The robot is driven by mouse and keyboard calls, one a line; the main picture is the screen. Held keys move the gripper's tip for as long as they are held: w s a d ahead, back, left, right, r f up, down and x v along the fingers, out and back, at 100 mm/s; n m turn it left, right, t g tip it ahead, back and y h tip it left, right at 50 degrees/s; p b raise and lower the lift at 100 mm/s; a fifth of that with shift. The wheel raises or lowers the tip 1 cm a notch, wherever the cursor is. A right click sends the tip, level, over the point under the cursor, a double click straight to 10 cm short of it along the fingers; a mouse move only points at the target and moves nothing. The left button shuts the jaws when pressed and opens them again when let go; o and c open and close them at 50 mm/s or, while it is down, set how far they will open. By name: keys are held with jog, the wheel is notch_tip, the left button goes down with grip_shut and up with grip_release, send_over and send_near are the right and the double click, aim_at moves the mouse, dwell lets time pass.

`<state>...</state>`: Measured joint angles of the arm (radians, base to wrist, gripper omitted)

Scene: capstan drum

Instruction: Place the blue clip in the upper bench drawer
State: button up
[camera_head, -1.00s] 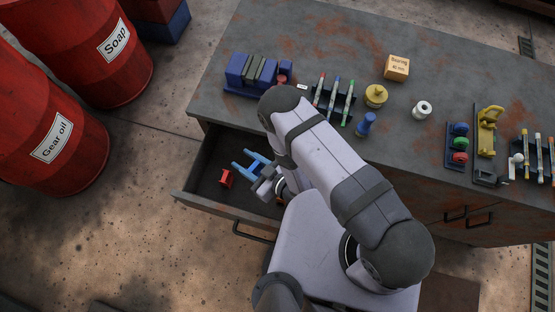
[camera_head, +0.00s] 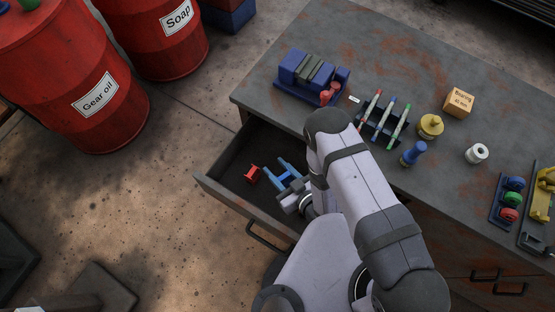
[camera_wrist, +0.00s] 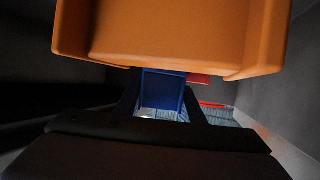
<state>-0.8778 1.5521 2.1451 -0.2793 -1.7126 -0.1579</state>
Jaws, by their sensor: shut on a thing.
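The upper bench drawer (camera_head: 221,192) is pulled open at the left end of the bench. My gripper (camera_head: 281,175) is inside or just over the drawer opening, pointing left. Light blue prongs show at its end in the head view; I cannot tell there which part is clip and which is finger. In the wrist view the blue clip (camera_wrist: 162,91) sits between the dark fingers of my gripper (camera_wrist: 163,100), which is shut on it. A red object (camera_head: 252,175) lies in the drawer just left of the gripper. Whether the clip touches the drawer floor is hidden.
A large orange surface (camera_wrist: 170,32) fills the top of the wrist view. The bench top (camera_head: 290,118) holds a blue rack (camera_head: 308,72), several markers, a blue bottle-shaped piece (camera_head: 413,153) and a box (camera_head: 459,99). Red drums (camera_head: 90,75) stand left, with clear floor between.

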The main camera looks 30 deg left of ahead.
jog(key=shift+f+b, duration=1.2)
jog(key=shift+f, duration=0.45)
jog(key=shift+f, duration=0.2)
jog(key=o, duration=1)
jog(key=shift+r, duration=0.15)
